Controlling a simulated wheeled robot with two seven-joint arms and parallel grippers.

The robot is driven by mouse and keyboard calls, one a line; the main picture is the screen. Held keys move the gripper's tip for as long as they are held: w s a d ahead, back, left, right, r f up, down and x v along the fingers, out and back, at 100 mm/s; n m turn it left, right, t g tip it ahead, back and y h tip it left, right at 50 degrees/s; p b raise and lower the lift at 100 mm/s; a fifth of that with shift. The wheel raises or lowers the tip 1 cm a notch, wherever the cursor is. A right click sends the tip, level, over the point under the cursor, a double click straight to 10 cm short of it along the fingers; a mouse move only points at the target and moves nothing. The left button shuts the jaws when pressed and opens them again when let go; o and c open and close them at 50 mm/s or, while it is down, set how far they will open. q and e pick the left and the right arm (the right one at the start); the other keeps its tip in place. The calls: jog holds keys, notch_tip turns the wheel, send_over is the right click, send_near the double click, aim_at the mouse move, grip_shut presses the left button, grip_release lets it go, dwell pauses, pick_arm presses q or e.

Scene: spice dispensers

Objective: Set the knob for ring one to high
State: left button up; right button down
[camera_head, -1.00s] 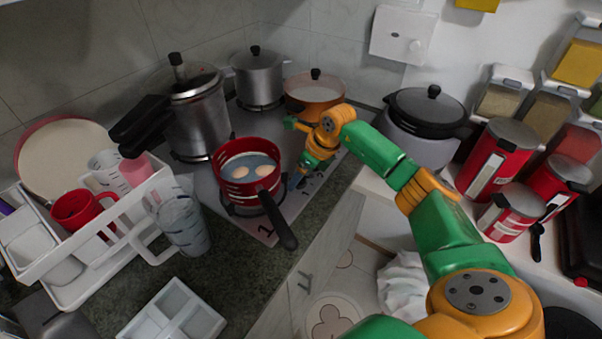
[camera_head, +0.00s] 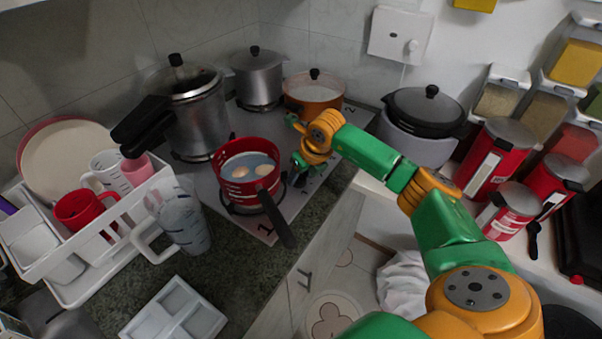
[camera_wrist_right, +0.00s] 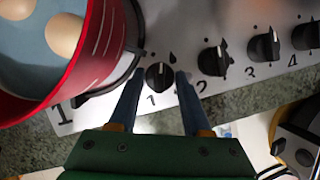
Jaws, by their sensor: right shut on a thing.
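The knob for ring one (camera_wrist_right: 159,75) is a round black knob with a pale pointer line, above the printed "1" on the light stove panel (camera_wrist_right: 205,90). In the right wrist view the pointer line is roughly upward, towards the stove. My right gripper (camera_wrist_right: 160,77) has its two blue fingers on either side of this knob, shut on it. In the head view the right gripper (camera_head: 297,168) is at the stove's front edge, beside the red pot; the knob is hard to make out there. My left gripper is not in view.
The red pot (camera_head: 248,180) with eggs sits on the front burner, close left of the gripper; its handle overhangs the counter. Knobs for rings two (camera_wrist_right: 212,61), three (camera_wrist_right: 263,47) and four (camera_wrist_right: 305,36) line the panel rightward. An orange pot (camera_head: 313,98) stands behind.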

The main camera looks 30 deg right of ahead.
jog(key=shift+a+m+h+b, duration=0.15)
jog(key=shift+m+h+b, duration=0.5)
jog(key=shift+m, duration=1.45)
jog(key=shift+h, duration=0.25)
jog(key=shift+c, duration=1.8)
grip_release()
jog(key=shift+w, duration=0.1)
jog(key=d+b+v, duration=0.1)
jog(key=v, duration=0.6)
jog(key=shift+a, duration=0.5)
